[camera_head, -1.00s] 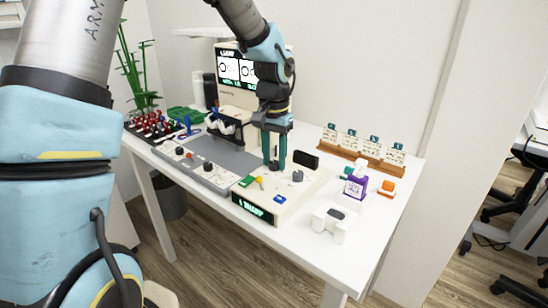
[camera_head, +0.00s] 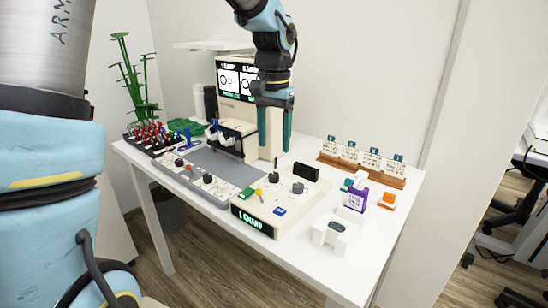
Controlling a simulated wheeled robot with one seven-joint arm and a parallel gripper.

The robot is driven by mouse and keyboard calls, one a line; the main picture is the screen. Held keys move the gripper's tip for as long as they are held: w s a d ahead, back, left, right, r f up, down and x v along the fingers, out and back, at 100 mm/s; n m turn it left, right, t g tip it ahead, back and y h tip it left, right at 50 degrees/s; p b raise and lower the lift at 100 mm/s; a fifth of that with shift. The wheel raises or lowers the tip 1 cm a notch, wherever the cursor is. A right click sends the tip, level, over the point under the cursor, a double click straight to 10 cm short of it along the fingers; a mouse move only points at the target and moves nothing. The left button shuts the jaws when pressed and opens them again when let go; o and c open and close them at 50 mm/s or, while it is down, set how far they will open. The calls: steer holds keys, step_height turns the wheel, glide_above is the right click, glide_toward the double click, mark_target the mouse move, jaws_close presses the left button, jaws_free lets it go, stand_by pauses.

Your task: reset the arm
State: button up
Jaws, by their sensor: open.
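My gripper (camera_head: 275,150) hangs pointing down above the cream control box (camera_head: 255,208) on the white table. Its two teal fingers are apart, with nothing seen between them. Below the fingertips, a thin dark lever (camera_head: 276,166) stands up from the box. A dark round knob (camera_head: 298,187) and a black block (camera_head: 305,172) are on the same box, to the right of the fingers. My arm comes down from the top of the picture.
A grey panel with knobs (camera_head: 207,178) lies to the left, and an eye-test machine with a screen (camera_head: 237,82) stands behind. A wooden card rack (camera_head: 362,168), a purple box (camera_head: 355,199), an orange block (camera_head: 387,201) and a white holder (camera_head: 334,232) are to the right.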

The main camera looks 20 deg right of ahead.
step_height(320, 180, up, 2)
steer(key=shift+r, duration=0.1)
stand_by(0.4)
steer(key=s+a+f+n+p, duration=0.1)
steer(key=a+n, duration=0.2)
steer(key=a, duration=0.7)
steer(key=s+a+f+n+t+p, duration=0.1)
steer(key=s+a+f+n+p, duration=0.1)
steer(key=a, duration=0.8)
steer(key=s+a+f+n+p, duration=0.1)
steer(key=a+n, duration=0.3)
steer(key=a, duration=0.6)
steer(key=shift+s+a+f+t, duration=0.2)
steer(key=shift+a+f+t, duration=0.15)
steer(key=shift+f, duration=0.25)
stand_by(1.5)
